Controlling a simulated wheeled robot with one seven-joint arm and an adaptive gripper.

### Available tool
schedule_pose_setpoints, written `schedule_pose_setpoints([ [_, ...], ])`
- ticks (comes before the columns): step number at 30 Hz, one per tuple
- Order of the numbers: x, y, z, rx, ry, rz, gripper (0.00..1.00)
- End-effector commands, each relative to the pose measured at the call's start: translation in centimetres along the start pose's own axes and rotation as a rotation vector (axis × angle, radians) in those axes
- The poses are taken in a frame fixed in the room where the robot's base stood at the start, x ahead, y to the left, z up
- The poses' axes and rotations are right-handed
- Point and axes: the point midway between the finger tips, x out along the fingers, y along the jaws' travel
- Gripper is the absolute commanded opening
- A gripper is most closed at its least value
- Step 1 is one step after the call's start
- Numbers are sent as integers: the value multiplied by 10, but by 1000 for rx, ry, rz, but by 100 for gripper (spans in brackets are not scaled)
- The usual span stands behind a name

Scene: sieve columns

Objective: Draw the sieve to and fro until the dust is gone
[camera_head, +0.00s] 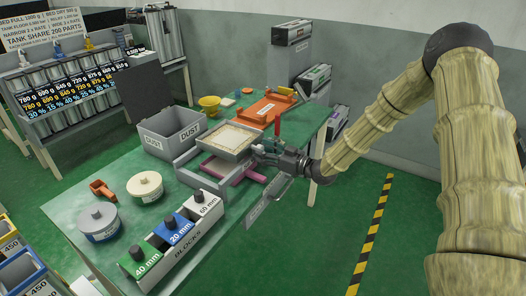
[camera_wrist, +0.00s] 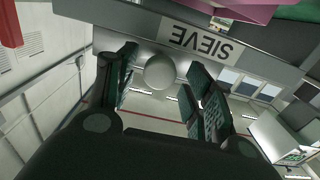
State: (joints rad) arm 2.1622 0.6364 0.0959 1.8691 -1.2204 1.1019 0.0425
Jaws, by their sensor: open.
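The sieve (camera_head: 229,137) is a square, light-rimmed tray with a tan layer in it, on a grey frame at the table's right side. In the wrist view, a grey bar (camera_wrist: 270,62) reads SIEVE, upside down, with a round grey knob (camera_wrist: 160,72) in front of it. My gripper (camera_head: 258,151) is at the sieve's right side. In the wrist view my gripper (camera_wrist: 163,88) is open, one finger on each side of the knob, with gaps visible. Contact with the knob cannot be told. A grey DUST bin (camera_head: 158,142) stands left of the sieve.
A magenta part (camera_head: 235,172) lies under the sieve. In front are the BLOCKS rack (camera_head: 165,262), two round lidded pots (camera_head: 98,221) and an orange scoop (camera_head: 102,188). Behind are a yellow bowl (camera_head: 209,104) and an orange tray (camera_head: 262,110). Floor right of the table is clear.

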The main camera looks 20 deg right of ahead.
Motion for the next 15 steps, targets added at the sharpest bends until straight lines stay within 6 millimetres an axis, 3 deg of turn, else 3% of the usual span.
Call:
schedule_pose_setpoints([
  [15,-85,1,0,1,0,2,51],
])
